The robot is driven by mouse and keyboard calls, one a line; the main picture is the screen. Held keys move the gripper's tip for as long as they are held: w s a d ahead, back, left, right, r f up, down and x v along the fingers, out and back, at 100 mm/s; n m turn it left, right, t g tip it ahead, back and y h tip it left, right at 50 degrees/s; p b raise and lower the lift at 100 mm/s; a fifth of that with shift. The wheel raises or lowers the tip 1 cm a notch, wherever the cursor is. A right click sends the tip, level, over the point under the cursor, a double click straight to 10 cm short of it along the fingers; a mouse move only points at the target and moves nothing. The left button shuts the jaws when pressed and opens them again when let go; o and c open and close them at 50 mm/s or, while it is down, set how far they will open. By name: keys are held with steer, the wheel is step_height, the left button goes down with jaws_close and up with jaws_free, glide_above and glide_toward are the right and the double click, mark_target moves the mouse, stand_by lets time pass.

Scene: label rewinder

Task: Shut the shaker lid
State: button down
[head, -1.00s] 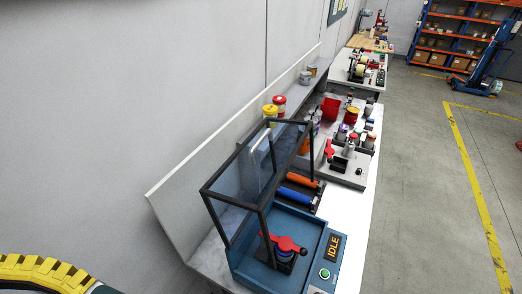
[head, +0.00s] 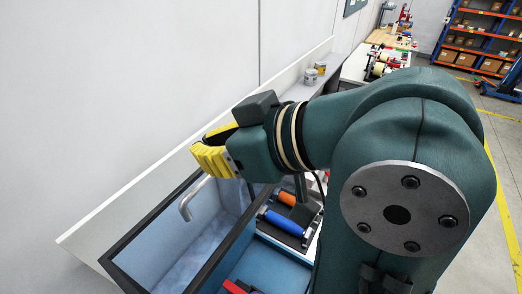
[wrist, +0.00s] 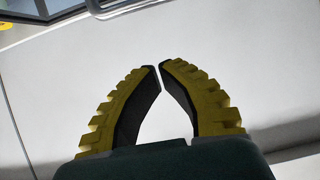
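The shaker lid (head: 143,229) is a clear hood with a black frame, in the lower left of the head view. It stands raised over the blue shaker body (head: 275,262). A bent metal handle (head: 192,200) shows through or beside its panels. My gripper (head: 207,160) has yellow ribbed fingers and is just above the handle, near the wall side of the lid. I see no clear contact with either. In the wrist view my gripper (wrist: 160,68) has its fingertips almost together, with nothing between them. My arm hides the right of the shaker.
Orange and blue rollers (head: 282,223) lie on the bench beyond the shaker. Cans (head: 310,76) stand on the back shelf along the wall. My arm covers much of the bench. Shelving (head: 480,45) stands far off at the right.

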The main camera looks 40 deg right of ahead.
steer(key=d, duration=0.1)
steer(key=p, duration=0.3)
glide_above(205, 190)
steer(key=w, duration=0.4)
steer(key=f, duration=0.3)
steer(key=a+f, duration=0.1)
steer(key=f, duration=0.1)
steer(key=shift+s, duration=0.25)
steer(key=s, duration=0.1)
steer(key=s+d+f, duration=0.1)
steer(key=shift+s+f, duration=0.1)
steer(key=shift+s, duration=0.25)
steer(key=shift+s+f, duration=0.15)
steer(key=shift+s, duration=0.25)
